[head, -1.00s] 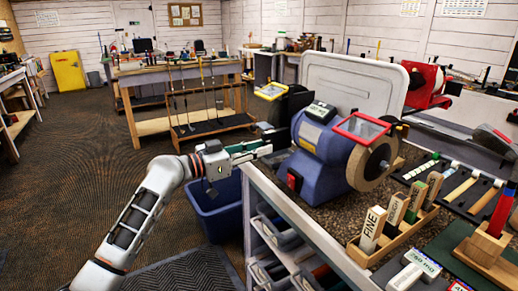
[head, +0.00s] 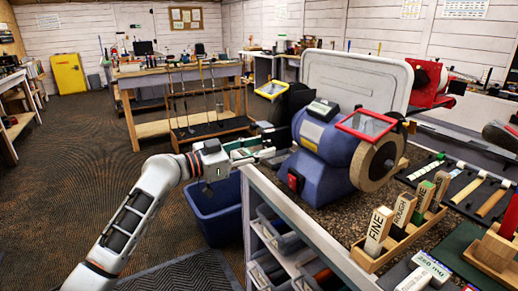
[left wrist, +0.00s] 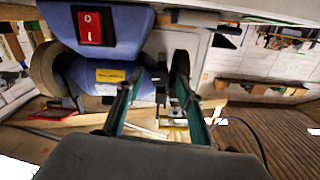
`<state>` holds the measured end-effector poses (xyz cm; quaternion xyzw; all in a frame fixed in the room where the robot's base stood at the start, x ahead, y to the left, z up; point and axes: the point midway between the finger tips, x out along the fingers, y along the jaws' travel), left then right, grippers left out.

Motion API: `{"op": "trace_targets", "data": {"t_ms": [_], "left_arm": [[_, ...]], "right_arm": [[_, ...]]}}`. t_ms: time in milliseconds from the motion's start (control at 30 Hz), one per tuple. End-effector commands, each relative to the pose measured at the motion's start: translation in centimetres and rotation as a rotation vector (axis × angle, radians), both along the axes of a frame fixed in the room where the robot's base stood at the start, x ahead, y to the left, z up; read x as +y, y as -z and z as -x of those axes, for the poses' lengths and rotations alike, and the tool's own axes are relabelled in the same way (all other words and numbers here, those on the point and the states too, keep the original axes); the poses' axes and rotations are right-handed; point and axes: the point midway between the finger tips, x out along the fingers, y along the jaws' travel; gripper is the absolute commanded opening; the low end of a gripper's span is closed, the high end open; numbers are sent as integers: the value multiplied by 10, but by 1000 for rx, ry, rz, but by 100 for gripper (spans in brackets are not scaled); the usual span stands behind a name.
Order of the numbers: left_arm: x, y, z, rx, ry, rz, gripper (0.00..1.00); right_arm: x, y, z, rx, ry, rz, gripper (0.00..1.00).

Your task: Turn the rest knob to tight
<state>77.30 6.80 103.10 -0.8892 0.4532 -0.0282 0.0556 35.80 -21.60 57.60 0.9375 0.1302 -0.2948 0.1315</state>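The blue bench grinder (head: 322,160) stands on the bench, with a red switch (head: 295,181) on its front. My left gripper (head: 270,152) is at the grinder's left side, beside the dark wheel (head: 290,103). In the left wrist view its two green-lined fingers (left wrist: 157,92) are apart and point toward the grinder (left wrist: 110,72). A small dark part (left wrist: 161,86) shows between the fingertips; I cannot tell whether it is the rest knob or whether a finger touches it. The knob's tight mark cannot be made out. My right gripper is not in view.
A wooden block holder (head: 398,240) with FINE and ROUGH blocks stands at the front right of the bench. A blue bin (head: 215,212) stands on the floor under my left arm. A golf club rack (head: 212,130) is behind. The floor at left is clear.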

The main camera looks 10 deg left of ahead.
Motion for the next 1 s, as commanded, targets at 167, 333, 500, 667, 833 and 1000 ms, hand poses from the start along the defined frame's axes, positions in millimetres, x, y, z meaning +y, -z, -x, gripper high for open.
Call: {"op": "trace_targets", "data": {"t_ms": [167,333,500,667,833,1000], "left_arm": [[0,0,0,1,0,1,37],[4,1,2,1,-1,0,37],[24,1,16,-1,-3,-4,37],[51,2,36,0,-2,-3,37],[76,1,55,0,-1,-3,37],[92,1,66,1,-1,0,37]], "right_arm": [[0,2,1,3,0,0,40],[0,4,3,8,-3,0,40],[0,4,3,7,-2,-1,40],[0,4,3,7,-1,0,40],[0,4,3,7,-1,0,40],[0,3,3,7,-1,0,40]]}}
